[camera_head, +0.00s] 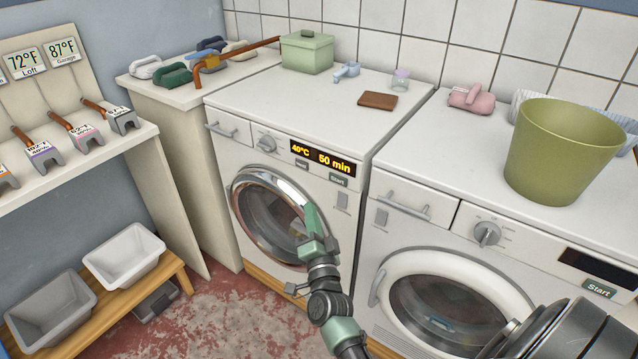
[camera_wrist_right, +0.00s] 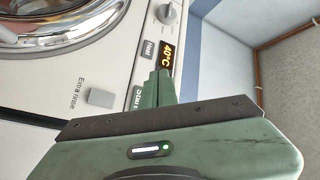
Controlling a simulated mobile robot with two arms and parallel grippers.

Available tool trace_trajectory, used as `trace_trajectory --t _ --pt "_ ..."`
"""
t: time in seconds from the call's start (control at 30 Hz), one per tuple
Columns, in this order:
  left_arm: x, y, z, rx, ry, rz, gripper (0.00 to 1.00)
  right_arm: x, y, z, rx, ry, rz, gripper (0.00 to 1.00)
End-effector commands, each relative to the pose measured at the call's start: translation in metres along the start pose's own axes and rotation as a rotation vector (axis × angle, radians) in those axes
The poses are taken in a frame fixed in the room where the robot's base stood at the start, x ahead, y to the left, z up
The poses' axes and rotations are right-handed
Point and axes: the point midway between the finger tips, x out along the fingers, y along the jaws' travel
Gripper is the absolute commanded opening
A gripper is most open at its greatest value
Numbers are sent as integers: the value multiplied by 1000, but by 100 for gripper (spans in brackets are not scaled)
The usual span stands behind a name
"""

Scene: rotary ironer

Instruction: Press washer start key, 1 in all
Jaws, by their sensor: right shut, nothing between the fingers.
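The left washer (camera_head: 280,150) has a lit display (camera_head: 322,158) reading 40°C and 50 min. Its start key (camera_head: 337,180), a small labelled key under the display, is in full view in the head view. My right gripper (camera_head: 311,208) is shut and empty, in front of this washer's round door and lower left of the key in the picture. In the right wrist view the shut fingers (camera_wrist_right: 157,88) cover part of the start key (camera_wrist_right: 138,96), with the lit display (camera_wrist_right: 168,58) just beyond. I cannot tell whether they touch it. My left gripper is not in view.
A second machine (camera_head: 408,215) on the right has a dark display and its own start key (camera_head: 599,290). An olive bucket (camera_head: 560,150) stands on it. A green box (camera_head: 307,52) and a brown wallet-like item (camera_head: 377,101) lie on the left washer.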

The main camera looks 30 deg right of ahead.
Motion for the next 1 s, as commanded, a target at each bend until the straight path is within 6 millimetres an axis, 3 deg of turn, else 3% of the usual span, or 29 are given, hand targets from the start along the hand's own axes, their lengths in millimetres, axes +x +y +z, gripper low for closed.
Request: trace_trajectory --t 0.13,0.57,1.0 --pt "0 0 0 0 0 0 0 3 -5 -9 19 26 -9 0" --pt "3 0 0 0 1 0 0 6 -2 -11 17 24 -9 0" --pt "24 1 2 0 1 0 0 46 28 -40 15 25 -10 0"
